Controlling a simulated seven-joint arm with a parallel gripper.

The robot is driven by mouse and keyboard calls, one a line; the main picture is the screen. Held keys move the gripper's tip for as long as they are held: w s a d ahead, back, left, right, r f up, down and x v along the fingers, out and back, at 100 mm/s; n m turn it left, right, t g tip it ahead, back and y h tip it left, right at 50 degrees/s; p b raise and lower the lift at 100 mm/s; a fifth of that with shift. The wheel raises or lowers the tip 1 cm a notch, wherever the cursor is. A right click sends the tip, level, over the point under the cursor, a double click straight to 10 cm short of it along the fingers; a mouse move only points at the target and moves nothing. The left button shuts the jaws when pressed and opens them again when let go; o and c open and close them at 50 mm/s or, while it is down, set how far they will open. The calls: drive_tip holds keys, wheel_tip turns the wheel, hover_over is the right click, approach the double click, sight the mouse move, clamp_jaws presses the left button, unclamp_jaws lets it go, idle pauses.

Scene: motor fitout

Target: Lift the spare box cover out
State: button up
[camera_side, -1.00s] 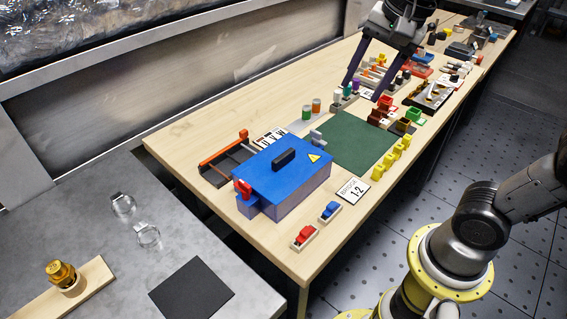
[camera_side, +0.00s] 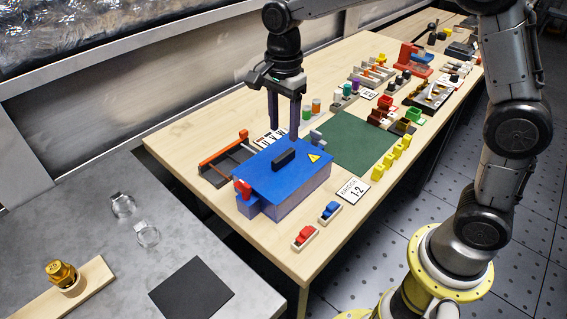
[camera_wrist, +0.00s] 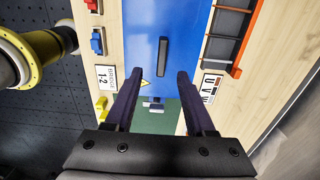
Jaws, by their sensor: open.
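A blue box (camera_side: 298,200) stands on the wooden bench, closed by a blue cover (camera_side: 262,172) with a black bar handle (camera_side: 284,158) and a yellow warning triangle. The cover (camera_wrist: 178,25) and its handle (camera_wrist: 162,57) also show in the wrist view. My gripper (camera_side: 283,132) is open and empty, pointing down near the cover's far edge, behind the handle in the side view. In the wrist view the handle lies ahead, between the lines of the two fingers (camera_wrist: 159,76). The box's inside is hidden.
A green mat (camera_side: 350,143) is clear. Red and blue parts (camera_side: 330,210) and yellow pieces (camera_side: 392,157) stand near the front edge. A grey table (camera_side: 110,255) has free room.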

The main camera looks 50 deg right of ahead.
sight(283, 154)
drive_tip(key=shift+w+d+f, duration=0.1)
drive_tip(key=shift+f, duration=1.85)
drive_tip(key=shift+w+d+f, duration=0.1)
drive_tip(key=shift+f, duration=1.85)
clamp_jaws()
drive_tip(key=shift+r, duration=0.15)
